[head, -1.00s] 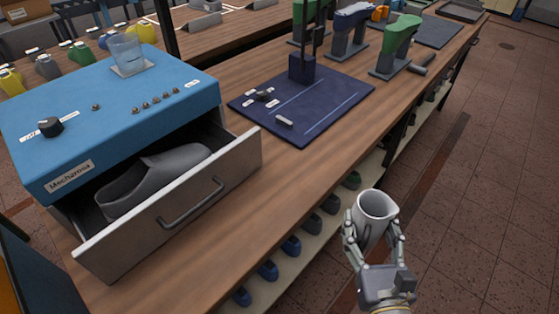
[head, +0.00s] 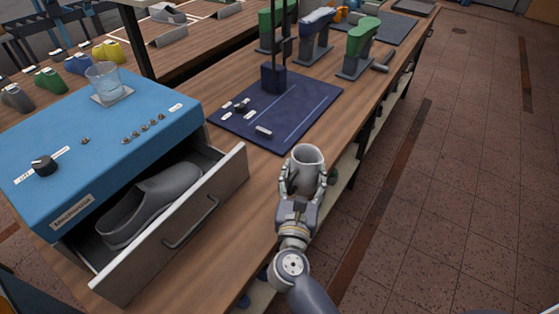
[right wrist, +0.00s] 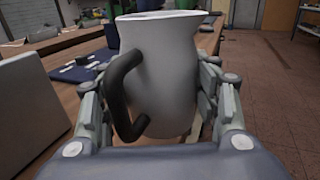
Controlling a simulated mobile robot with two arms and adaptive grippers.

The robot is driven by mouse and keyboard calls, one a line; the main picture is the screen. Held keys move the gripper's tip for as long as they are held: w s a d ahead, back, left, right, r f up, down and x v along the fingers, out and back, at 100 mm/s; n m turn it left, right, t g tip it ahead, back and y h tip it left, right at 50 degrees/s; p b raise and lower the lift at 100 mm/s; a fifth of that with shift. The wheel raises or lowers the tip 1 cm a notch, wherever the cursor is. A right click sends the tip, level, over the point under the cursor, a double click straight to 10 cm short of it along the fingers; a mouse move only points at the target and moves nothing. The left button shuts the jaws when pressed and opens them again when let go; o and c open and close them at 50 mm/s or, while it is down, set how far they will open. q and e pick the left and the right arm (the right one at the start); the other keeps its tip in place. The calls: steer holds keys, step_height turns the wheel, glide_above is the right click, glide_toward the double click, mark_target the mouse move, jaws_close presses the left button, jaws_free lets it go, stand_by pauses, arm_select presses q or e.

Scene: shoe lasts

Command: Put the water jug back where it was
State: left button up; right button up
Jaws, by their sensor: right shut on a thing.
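The water jug (head: 308,157) is white-grey with an open top. In the right wrist view the jug (right wrist: 172,75) fills the middle, upright, with its dark handle (right wrist: 120,95) on the left side. My right gripper (head: 303,182) is shut on the jug, its fingers on both sides of the body. In the head view it holds the jug at the bench's right edge, in front of the dark blue mat. Whether the jug touches the bench is hard to tell. My left gripper is not in view.
The wooden bench (head: 236,232) carries a blue machine (head: 75,140) with an open drawer (head: 185,235) holding a grey shoe last (head: 150,205). A glass (head: 104,82) stands on the machine. The dark blue mat (head: 300,105) has small parts and a dark stand. Green and blue last stands are behind.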

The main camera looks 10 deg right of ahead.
steer(key=w+a+b, duration=0.1)
steer(key=w, duration=0.2)
steer(key=w+a+b, duration=0.1)
steer(key=w, duration=0.3)
steer(key=w+a+f+b, duration=0.1)
steer(key=w, duration=0.2)
steer(key=shift+w+a+f, duration=0.1)
steer(key=shift+w+a, duration=0.3)
steer(key=shift+f+b, duration=1.25)
steer(key=shift+f, duration=0.45)
steer(key=shift+s, duration=0.1)
steer(key=shift+f, duration=0.2)
steer(key=o, duration=1.2)
steer(key=shift+r, duration=0.2)
steer(key=v, duration=0.7)
steer(key=shift+s, duration=0.25)
steer(key=shift+a, duration=0.1)
